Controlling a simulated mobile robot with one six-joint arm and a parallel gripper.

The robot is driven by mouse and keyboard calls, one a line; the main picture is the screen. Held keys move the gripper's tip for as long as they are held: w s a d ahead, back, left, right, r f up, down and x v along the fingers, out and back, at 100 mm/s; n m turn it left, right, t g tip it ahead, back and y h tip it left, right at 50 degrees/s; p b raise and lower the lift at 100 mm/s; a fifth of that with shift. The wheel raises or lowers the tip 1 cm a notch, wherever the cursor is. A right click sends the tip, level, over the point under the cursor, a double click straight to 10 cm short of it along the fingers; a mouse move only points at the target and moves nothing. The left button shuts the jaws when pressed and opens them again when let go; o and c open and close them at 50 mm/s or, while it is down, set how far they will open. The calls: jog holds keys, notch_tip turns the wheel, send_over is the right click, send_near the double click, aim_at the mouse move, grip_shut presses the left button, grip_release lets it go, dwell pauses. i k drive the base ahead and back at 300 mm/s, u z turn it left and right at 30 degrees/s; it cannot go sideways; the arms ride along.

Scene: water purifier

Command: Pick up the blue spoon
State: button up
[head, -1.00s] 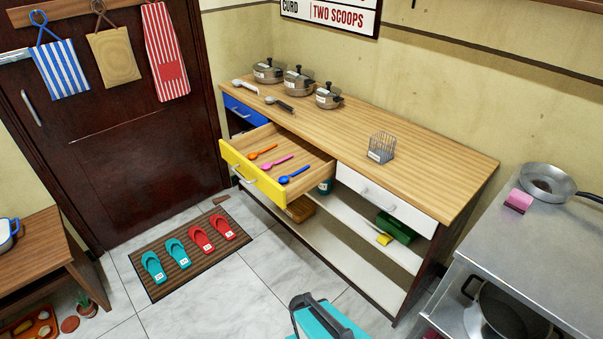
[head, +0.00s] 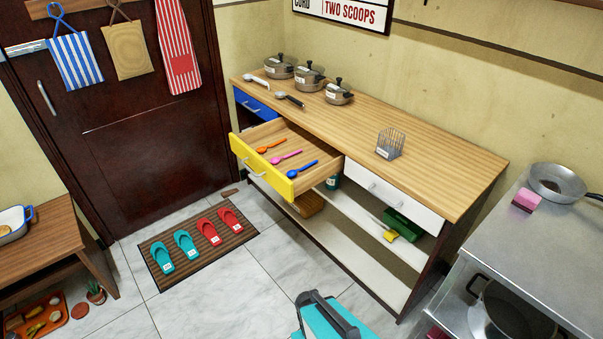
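The blue spoon (head: 302,169) lies in the open, yellow-fronted drawer (head: 262,174) of the wooden-topped cabinet. It is the spoon nearest the drawer's right side, with its bowl toward the drawer front. A pink spoon (head: 286,157) and an orange spoon (head: 271,145) lie beside it to the left, apart from it. All of the blue spoon shows. My gripper is not in view.
The countertop (head: 350,120) above holds several pots, two ladles and a wire basket (head: 389,144). A mat (head: 160,279) with flip-flops lies on the floor. A teal object (head: 338,322) with a dark handle is cut off at the bottom edge. A metal counter (head: 535,245) stands at right.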

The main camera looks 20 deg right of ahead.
aim_at(291, 173)
jog(key=k, duration=1.3)
jog(key=u, duration=0.45)
jog(key=i, duration=1)
jog(key=u, duration=0.7)
jog(key=i, duration=1.2)
jog(key=u, duration=0.1)
